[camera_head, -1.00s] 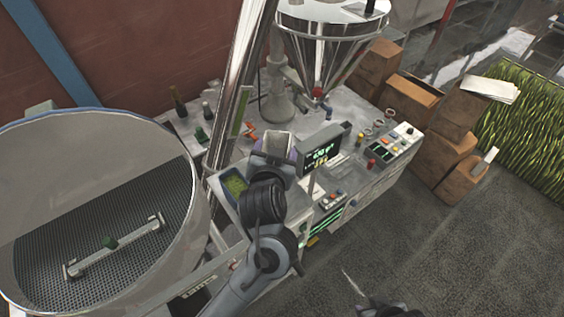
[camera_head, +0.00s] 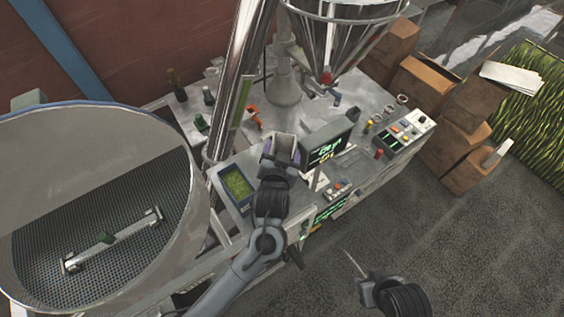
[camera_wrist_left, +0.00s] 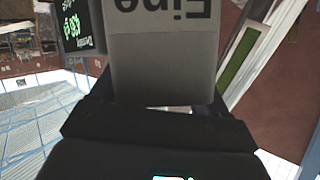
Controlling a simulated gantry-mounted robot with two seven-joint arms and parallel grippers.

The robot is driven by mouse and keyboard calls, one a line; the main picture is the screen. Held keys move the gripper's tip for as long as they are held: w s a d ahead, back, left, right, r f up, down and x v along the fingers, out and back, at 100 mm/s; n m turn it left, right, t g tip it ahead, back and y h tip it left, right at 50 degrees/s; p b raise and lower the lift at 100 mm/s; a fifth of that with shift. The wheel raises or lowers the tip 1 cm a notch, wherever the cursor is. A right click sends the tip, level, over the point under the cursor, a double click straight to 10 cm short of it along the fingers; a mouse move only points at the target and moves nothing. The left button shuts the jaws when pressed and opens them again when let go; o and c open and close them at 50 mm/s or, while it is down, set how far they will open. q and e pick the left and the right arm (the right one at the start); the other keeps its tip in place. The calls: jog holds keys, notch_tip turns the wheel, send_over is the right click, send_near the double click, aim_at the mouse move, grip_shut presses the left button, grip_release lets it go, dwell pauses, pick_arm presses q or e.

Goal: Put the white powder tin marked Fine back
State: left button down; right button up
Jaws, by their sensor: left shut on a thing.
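The white powder tin (camera_head: 284,147) is in my left gripper (camera_head: 281,160), in front of the bench beside the small display. In the left wrist view the tin (camera_wrist_left: 163,65) fills the upper middle, its "Fine" label upside down in the picture and cut by the top edge. My left gripper (camera_wrist_left: 163,108) is shut on the tin; its fingertips are mostly hidden. In the head view the tin's top looks open; its contents are not clear. My right gripper (camera_head: 364,283) is low at the right, away from the bench; its jaws are too unclear to read.
A display (camera_head: 326,148) stands close right of the tin. A tray of green material (camera_head: 237,186) lies to its left. A steel hopper (camera_head: 345,40) hangs behind, over the bench. A large round sieve drum (camera_head: 100,200) fills the left. Cardboard boxes (camera_head: 420,80) stand at right.

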pick_arm(q)
jog(key=shift+f+p, duration=0.35)
jog(key=shift+f, duration=2.6)
grip_release()
jog(key=v, duration=1.2)
jog(key=shift+b, duration=0.3)
